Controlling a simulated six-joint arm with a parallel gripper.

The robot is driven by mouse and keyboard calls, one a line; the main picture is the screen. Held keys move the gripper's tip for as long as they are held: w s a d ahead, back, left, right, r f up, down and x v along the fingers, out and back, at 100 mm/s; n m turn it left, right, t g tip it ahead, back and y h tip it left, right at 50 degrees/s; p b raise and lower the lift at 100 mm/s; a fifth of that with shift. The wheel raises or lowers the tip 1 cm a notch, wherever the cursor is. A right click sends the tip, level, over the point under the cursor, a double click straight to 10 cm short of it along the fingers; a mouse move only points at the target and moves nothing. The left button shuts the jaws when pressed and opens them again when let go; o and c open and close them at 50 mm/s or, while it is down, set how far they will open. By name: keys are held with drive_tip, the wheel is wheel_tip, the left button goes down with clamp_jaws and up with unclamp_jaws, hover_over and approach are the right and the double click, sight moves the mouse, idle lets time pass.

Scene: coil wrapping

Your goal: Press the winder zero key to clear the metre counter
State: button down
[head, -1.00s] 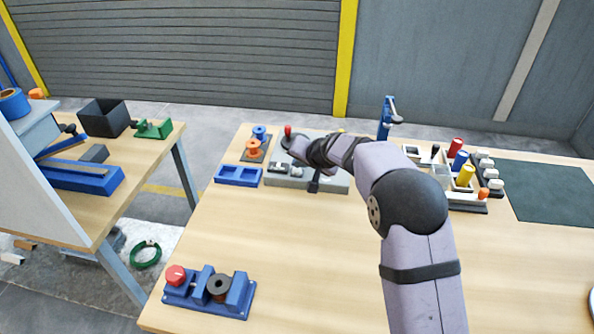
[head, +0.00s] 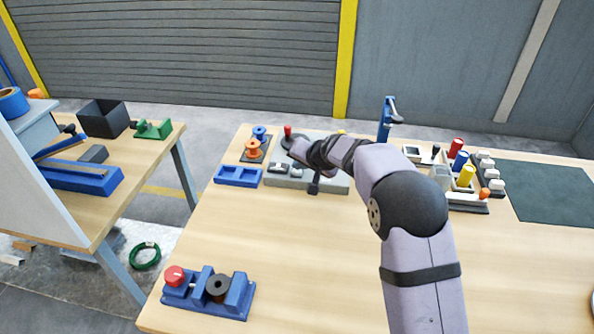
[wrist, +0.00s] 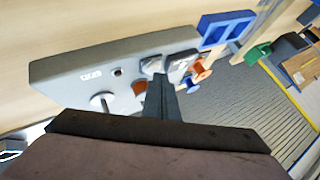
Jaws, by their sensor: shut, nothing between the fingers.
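The winder's grey base (head: 335,185) stands at the back of the bench, with a dark disc and red knob (head: 288,131) at its back left. Its top shows in the wrist view (wrist: 62,72) with a small numeric marking (wrist: 90,76), a dark round spot (wrist: 118,72) and two pale raised parts (wrist: 152,66). I cannot tell which part is the zero key. My gripper (head: 314,187) is shut and empty, pointing down over the base. In the wrist view its dark fingers (wrist: 160,82) overlap the area beside the pale parts. Contact cannot be made out.
A blue tray (head: 238,184) and orange spool (head: 253,150) stand left of the winder. Coloured rolls (head: 466,177) and a dark green mat (head: 562,205) lie to the right. A blue fixture (head: 235,303) sits at the front left. The bench middle is clear.

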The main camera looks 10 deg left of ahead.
sight(299, 175)
drive_tip(key=shift+f, duration=0.25)
drive_tip(key=shift+r, duration=0.1)
idle(0.4)
drive_tip(key=shift+r+p, duration=0.5)
drive_tip(key=shift+r, duration=0.3)
drive_tip(key=shift+r, duration=0.15)
wheel_tip(299, 175, up, 5)
drive_tip(key=p, duration=0.4)
idle(0.6)
drive_tip(key=s+d+f+g+h, duration=0.1)
drive_tip(key=s+d+f+g, duration=0.1)
drive_tip(key=s+d, duration=0.7)
drive_tip(key=s+d+f+n+g+h, duration=0.1)
drive_tip(key=s+d, duration=0.8)
drive_tip(key=s, duration=0.9)
drive_tip(key=s+d+f+g+h, duration=0.3)
drive_tip(key=s+d, duration=0.5)
drive_tip(key=s, duration=0.5)
drive_tip(key=shift+s+d+f+n+g, duration=0.25)
drive_tip(key=shift+d+f+n+g, duration=0.15)
drive_tip(key=shift+f+g, duration=0.25)
